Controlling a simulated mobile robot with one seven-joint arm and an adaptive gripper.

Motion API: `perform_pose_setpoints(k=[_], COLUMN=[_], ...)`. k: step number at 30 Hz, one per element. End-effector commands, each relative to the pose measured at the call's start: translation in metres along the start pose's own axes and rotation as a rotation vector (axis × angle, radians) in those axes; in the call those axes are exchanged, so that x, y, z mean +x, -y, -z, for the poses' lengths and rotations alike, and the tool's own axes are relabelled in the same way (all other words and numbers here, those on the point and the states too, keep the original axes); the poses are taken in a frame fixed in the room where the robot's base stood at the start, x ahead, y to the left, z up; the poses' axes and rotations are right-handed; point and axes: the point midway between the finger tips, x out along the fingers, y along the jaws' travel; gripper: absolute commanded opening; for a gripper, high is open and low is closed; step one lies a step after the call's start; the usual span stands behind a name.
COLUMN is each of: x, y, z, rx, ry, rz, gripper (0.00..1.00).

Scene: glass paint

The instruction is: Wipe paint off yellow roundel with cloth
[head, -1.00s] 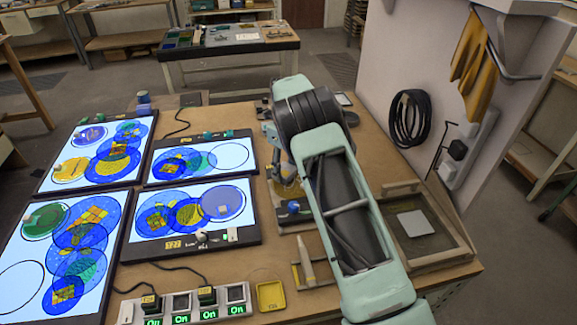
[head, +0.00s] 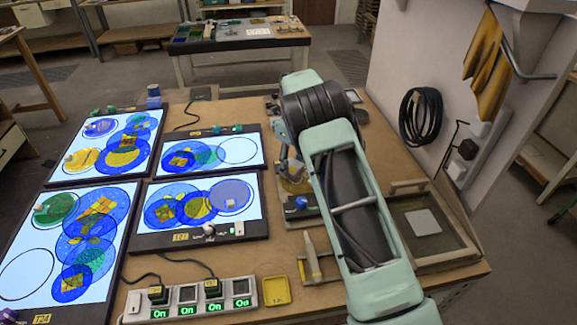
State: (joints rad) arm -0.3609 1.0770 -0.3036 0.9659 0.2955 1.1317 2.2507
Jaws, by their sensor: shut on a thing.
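A yellow roundel (head: 82,160) lies on the lit panel at the far left, with a small pale block on it. Other yellow areas show within the overlapping blue discs, such as the one on the near middle panel (head: 197,206). My gripper (head: 291,168) is only partly in view, at the far left side of my arm and low over the bench. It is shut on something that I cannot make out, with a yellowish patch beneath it. My arm hides much of this spot. I cannot identify a wiping cloth or paint smears at this size.
A power strip (head: 190,299) with green lights and a yellow tray (head: 276,290) sit at the bench's front. A wooden frame (head: 450,250) lies at right. Black cable (head: 421,116) and yellow-brown fabric (head: 487,70) hang on the wall. Cables cross the bench.

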Motion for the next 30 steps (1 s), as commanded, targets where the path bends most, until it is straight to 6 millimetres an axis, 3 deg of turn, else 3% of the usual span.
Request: perform_pose_setpoints(k=[6,17,30], x=[0.0,-0.002,-0.043], y=[0.012,0.013,0.013], z=[0.001,0.001,0.0], rx=[0.001,0.0,0.0], ry=[-0.001,-0.001,0.001], rz=[0.0,0.0,0.001], gripper=[0.31,0.31,0.31])
